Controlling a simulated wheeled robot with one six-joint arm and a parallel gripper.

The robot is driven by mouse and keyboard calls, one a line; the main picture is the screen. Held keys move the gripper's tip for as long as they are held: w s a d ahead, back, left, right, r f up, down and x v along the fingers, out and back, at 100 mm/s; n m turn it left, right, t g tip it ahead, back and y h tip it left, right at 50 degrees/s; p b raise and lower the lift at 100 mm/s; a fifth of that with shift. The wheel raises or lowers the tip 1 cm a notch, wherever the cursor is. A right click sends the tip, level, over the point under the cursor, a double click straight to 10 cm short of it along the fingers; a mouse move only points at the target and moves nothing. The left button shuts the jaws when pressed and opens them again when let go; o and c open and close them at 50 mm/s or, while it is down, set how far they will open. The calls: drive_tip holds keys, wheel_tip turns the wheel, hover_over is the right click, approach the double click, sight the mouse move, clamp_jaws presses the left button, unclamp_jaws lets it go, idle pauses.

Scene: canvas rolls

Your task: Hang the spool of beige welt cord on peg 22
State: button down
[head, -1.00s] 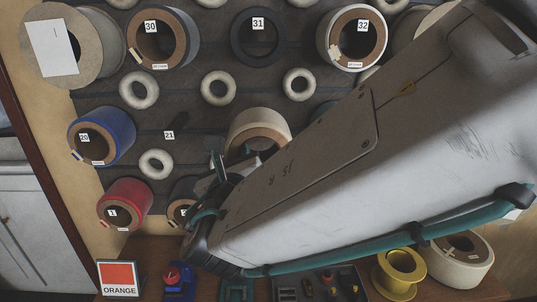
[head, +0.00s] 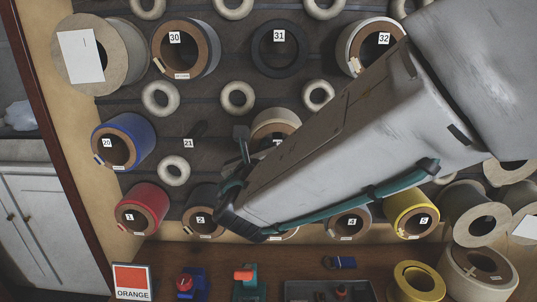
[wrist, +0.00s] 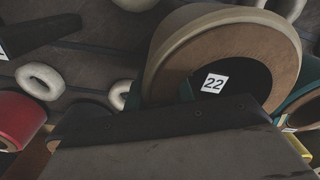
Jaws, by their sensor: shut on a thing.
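The spool of beige welt cord (head: 272,118) is at peg 22's place on the wall, partly behind my arm in the head view. In the wrist view the spool (wrist: 180,45) is large, with a pale outer edge and brown core face. The label of peg 22 (wrist: 213,84) shows inside its dark bore. The spool appears to be around the peg; how deep it sits cannot be told. My gripper (head: 240,165) is shut on the spool at its lower left; the contact itself is mostly hidden.
Bare peg 21 (head: 188,143) is to the left. The blue roll (head: 125,140), red roll (head: 142,208) and roll 2 (head: 205,208) hang nearby. A teal roll (wrist: 300,100) is close on the right. White rings (head: 238,98) dot the wall. A bench with tools is below.

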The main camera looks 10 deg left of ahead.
drive_tip(key=shift+x, duration=1.75)
drive_tip(key=shift+s+f, duration=0.1)
drive_tip(key=shift+f, duration=0.65)
drive_tip(key=c, duration=1.1)
unclamp_jaws()
